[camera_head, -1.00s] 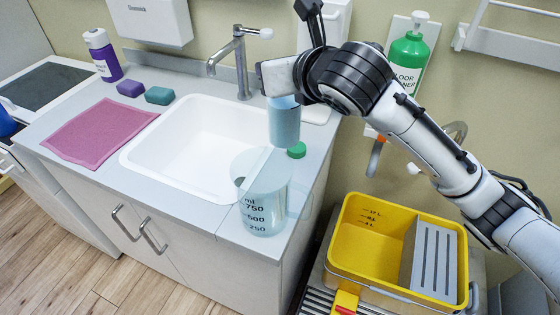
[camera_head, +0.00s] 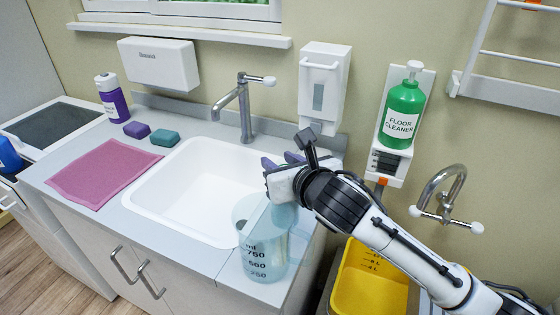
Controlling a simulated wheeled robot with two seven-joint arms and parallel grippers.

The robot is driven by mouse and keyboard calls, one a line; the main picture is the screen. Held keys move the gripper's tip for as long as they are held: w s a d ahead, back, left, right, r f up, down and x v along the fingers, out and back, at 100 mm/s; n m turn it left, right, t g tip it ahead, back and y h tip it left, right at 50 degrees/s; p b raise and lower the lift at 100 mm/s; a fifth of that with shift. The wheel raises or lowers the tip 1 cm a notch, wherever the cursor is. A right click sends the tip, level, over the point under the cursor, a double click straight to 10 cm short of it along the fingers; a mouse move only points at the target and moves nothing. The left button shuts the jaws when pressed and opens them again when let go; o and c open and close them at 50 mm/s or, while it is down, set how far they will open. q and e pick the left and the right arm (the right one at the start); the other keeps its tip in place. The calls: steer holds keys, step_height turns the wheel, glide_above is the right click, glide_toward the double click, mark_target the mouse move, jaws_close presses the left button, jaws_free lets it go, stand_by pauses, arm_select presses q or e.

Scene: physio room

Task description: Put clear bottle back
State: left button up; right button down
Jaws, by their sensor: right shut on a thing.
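My right gripper (camera_head: 280,176) is over the right part of the counter, just right of the sink. It is shut on a translucent pale-blue bottle (camera_head: 284,214), whose lower part shows below the gripper. The bottle's upper part is hidden by the gripper. In the picture the bottle overlaps the rim of a clear measuring jug (camera_head: 262,258) that stands at the counter's front right corner. I cannot tell whether the bottle touches the counter or the jug. My left gripper is not in view.
The white sink (camera_head: 190,200) lies left of the gripper. A pink cloth (camera_head: 103,177), two sponges and a purple bottle (camera_head: 112,98) are further left. A green floor cleaner bottle (camera_head: 402,115) sits in a wall holder. A yellow bucket (camera_head: 368,288) is below right.

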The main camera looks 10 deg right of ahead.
steer(key=c, duration=1.2)
jaws_free()
steer(key=v, duration=1.2)
steer(key=shift+r, duration=0.1)
